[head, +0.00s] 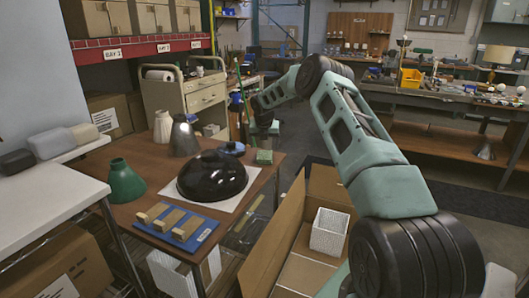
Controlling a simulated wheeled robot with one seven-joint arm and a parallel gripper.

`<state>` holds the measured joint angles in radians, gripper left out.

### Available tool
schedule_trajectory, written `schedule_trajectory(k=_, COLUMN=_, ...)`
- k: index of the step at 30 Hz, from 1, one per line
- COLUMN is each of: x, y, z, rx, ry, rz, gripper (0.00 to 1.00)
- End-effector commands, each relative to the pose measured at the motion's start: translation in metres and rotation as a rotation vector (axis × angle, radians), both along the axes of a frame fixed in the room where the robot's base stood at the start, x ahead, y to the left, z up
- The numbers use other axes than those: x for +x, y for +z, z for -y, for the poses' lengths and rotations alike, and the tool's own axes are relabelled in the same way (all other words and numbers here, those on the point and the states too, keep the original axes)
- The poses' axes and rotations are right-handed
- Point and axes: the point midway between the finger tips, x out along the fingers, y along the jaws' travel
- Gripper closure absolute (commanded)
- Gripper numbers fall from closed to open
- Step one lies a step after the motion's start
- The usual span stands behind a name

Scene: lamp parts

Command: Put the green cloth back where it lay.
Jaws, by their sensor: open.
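A small green piece, probably the green cloth (264,157), is at the back right corner of the brown table (150,222). It looks small and blocky from here, and its folds cannot be made out. My gripper (263,143) points down just above it, with the jaws open. I cannot tell whether the fingertips touch the cloth.
A black dome shade (212,175) sits on a white sheet, with a blue object (232,149) behind it. A green shade (125,182), grey shade (184,137), white vase (163,127) and blue board (175,228) share the table. An open carton (270,240) stands right.

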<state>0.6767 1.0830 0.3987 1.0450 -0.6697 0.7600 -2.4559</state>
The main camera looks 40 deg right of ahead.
Motion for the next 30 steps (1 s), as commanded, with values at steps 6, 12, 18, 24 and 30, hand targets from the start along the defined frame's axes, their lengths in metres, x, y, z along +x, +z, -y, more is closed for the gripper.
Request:
schedule_trajectory(k=6, x=-0.009, y=0.033, z=-0.009, rx=0.0, ry=-0.001, rz=0.001, gripper=0.16)
schedule_trajectory(k=12, x=-0.013, y=0.042, z=-0.012, rx=0.001, ry=-0.002, rz=0.001, gripper=0.16)
schedule_trajectory(k=18, x=-0.01, y=0.045, z=-0.024, rx=0.011, ry=-0.006, rz=0.005, gripper=0.16)
schedule_trajectory(k=24, x=0.0, y=0.068, z=-0.126, rx=0.117, ry=-0.101, rz=0.043, gripper=0.16)
schedule_trajectory(k=30, x=-0.027, y=0.097, z=-0.28, rx=0.285, ry=-0.304, rz=0.057, gripper=0.16)
